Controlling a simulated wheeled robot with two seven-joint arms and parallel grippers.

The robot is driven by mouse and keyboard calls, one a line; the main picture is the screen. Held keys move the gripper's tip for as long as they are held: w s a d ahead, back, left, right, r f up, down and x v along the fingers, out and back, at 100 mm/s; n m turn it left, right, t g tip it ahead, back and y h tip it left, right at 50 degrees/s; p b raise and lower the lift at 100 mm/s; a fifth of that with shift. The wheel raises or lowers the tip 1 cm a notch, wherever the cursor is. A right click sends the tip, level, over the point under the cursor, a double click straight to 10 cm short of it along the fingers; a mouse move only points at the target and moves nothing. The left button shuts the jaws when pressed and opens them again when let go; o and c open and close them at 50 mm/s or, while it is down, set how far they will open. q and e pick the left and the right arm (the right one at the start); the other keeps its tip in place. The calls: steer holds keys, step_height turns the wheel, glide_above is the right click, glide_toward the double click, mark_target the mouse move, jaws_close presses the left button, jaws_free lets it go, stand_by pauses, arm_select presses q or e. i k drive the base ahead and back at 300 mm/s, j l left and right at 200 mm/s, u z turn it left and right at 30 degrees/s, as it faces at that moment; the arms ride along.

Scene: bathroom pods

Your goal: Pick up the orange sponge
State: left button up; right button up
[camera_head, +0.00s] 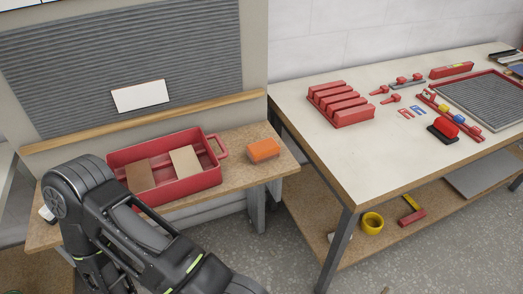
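The orange sponge (263,150) lies on the small wooden table (237,178), near its right end. It sits just right of the handle of a red tray and looks apart from it. My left arm comes in from the lower left in front of the table, with its links pointing to the lower right. Its gripper is not in the frame. My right arm and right gripper are not in view either. Nothing touches or covers the sponge.
The red tray (194,189) holds a brown tile (139,176) and a beige tile (185,160). A panel with a white tile (140,96) stands behind. A larger table (342,158) at the right bears a red rack (340,104) and several tools. Grey floor lies in front.

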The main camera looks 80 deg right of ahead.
mark_target(263, 150)
steer(key=i, duration=0.5)
steer(key=z, duration=3.05)
